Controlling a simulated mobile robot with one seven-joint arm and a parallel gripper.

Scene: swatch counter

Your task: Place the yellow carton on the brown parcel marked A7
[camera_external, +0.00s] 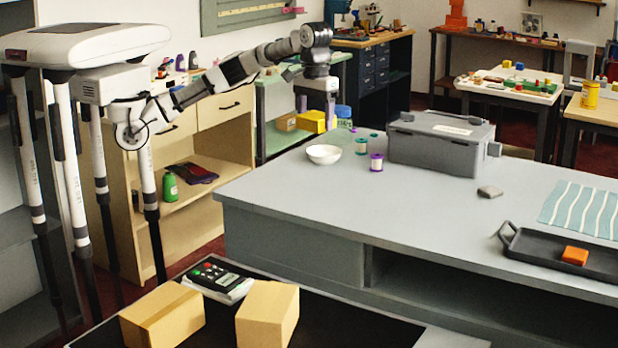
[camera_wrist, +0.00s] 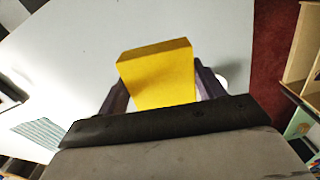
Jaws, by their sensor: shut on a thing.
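My gripper (camera_external: 316,106) is shut on the yellow carton (camera_wrist: 158,78), which sits between its two dark fingers in the wrist view. In the external view the yellow carton (camera_external: 312,122) shows at the fingertips, near the far left end of the grey counter. Two brown parcels stand apart on a black surface at the front: a left parcel (camera_external: 163,316) and a right parcel (camera_external: 267,315). No A7 mark can be read on either, so I cannot tell which is A7. Neither parcel shows clearly in the wrist view.
On the grey counter (camera_external: 400,215) are a white bowl (camera_external: 323,154), several spools, a grey case (camera_external: 440,145) and a black tray (camera_external: 560,255) with an orange block. A keypad device (camera_external: 218,279) lies behind the parcels. A wooden shelf (camera_external: 190,150) stands left of the counter.

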